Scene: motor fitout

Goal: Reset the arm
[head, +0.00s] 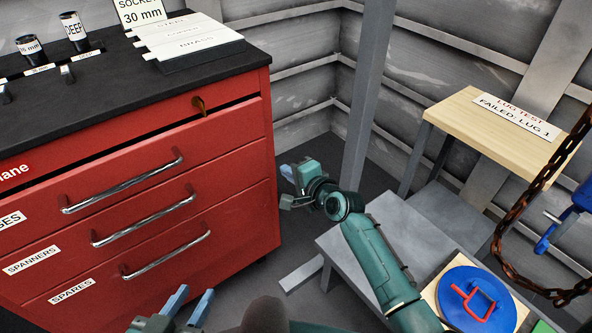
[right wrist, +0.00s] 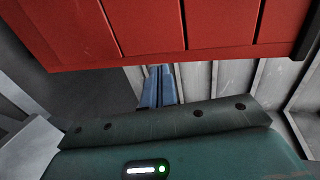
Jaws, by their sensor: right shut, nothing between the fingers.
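My right arm (head: 375,255) comes in from the lower right and reaches over a grey bench toward the red cabinet's right side. Its gripper (head: 287,172) is beside the cabinet's front right edge, apparently clear of it. In the right wrist view its blue fingers (right wrist: 157,88) are together with nothing between them, below the red drawer fronts in the picture. My left gripper (head: 189,302) is at the bottom edge, in front of the cabinet's lower drawer. Its two blue fingers stand apart and empty. Most of the left arm is out of view.
The red cabinet (head: 240,185) has several handled drawers; the top one shows a dark gap. The grey bench (head: 345,240) carries a blue disc with a red handle (head: 475,300). A rusty chain (head: 535,185) hangs at right.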

